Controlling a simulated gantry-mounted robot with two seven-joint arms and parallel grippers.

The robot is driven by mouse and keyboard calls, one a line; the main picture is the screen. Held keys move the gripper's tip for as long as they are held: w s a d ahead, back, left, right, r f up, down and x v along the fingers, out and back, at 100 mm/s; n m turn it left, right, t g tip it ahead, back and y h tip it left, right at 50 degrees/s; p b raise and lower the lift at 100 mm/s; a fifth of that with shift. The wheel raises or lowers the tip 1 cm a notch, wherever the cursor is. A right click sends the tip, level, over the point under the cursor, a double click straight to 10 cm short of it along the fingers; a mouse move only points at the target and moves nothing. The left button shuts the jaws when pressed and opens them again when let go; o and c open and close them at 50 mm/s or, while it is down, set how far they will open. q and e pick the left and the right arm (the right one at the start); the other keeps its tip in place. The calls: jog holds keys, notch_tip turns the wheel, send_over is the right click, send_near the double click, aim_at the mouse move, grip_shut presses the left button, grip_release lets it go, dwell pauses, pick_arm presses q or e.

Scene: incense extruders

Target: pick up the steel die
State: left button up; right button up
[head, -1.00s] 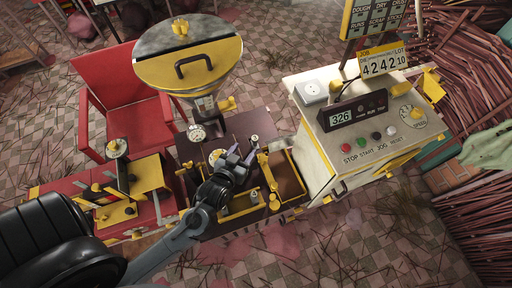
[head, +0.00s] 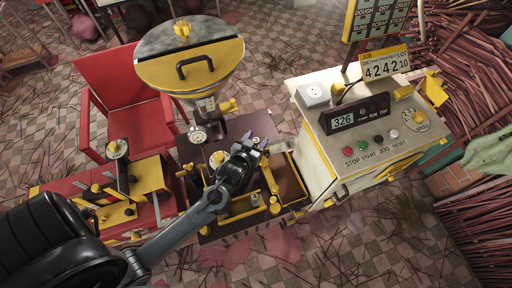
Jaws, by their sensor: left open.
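My left gripper (head: 256,146) is open over the brown machine bed, its dark wrist hiding part of what lies beneath. A small pale round piece (head: 255,200) sits in the yellow-edged tray (head: 236,211) just below the wrist in the picture. It may be the steel die, but it is too small to be sure. I see nothing held between the fingers, though the space between them is partly hidden. My right gripper is not in view.
A large yellow-rimmed hopper (head: 190,72) stands behind the gripper. A cream control box (head: 355,135) with buttons stands close on the right. A red bench with yellow fittings (head: 118,205) is on the left, and a red chair (head: 108,90) behind it.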

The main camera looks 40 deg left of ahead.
pick_arm(q)
jog(key=shift+c, duration=0.2)
grip_shut()
jog(key=shift+r, duration=0.1)
